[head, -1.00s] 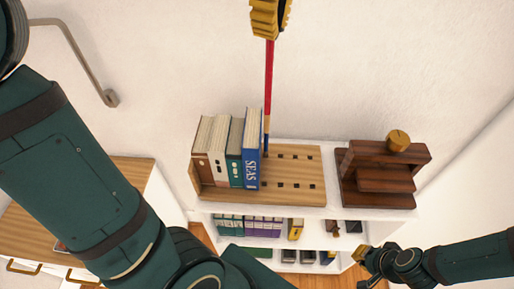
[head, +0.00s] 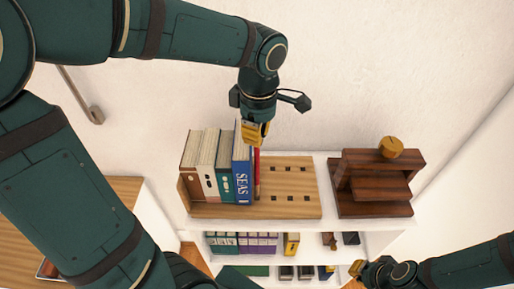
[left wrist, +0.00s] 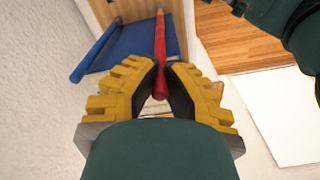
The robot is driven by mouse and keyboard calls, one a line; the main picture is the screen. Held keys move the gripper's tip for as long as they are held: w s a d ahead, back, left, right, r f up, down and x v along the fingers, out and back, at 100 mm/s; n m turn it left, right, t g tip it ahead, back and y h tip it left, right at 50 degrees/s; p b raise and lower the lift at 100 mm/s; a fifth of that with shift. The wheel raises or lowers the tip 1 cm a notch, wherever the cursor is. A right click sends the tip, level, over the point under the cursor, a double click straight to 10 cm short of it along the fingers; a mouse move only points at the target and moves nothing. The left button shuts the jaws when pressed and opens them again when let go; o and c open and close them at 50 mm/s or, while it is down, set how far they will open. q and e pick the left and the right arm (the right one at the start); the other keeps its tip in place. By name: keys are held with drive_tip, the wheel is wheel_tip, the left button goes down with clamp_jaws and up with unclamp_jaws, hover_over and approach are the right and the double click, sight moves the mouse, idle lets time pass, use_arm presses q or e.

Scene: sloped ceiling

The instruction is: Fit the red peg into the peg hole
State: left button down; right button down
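The wooden peg board (head: 307,205) with rows of dark square holes lies on top of the white shelf. The red peg (head: 257,172) stands roughly upright beside the blue book in the head view. It also runs away between the fingers in the left wrist view (left wrist: 160,50). My left gripper (head: 255,138) is above the board's left part, its fingers closed around the peg's upper end. The peg's lower end is partly hidden; I cannot tell whether it sits in a hole. My right gripper (head: 357,269) is low at the right, away from the board; its finger opening is unclear.
Several books (head: 212,165) stand on the board's left, close to the peg, the blue book (head: 242,176) nearest. A blue rod (left wrist: 93,50) shows in the left wrist view. A dark wooden stand (head: 375,180) is right of the board. The wall is behind.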

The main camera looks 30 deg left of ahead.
use_arm(q)
hover_over(257, 167)
drive_tip(key=shift+w+a+f, duration=0.1)
drive_tip(key=shift+w+f, duration=0.05)
drive_tip(key=shift+f, duration=1.05)
drive_tip(key=shift+w+a+f, duration=0.1)
drive_tip(key=shift+w+f, duration=0.05)
drive_tip(key=shift+f, duration=1)
drive_tip(key=shift+f+b, duration=0.15)
drive_tip(key=shift+b, duration=0.2)
drive_tip(key=c, duration=1.1)
unclamp_jaws()
drive_tip(key=shift+c, duration=0.2)
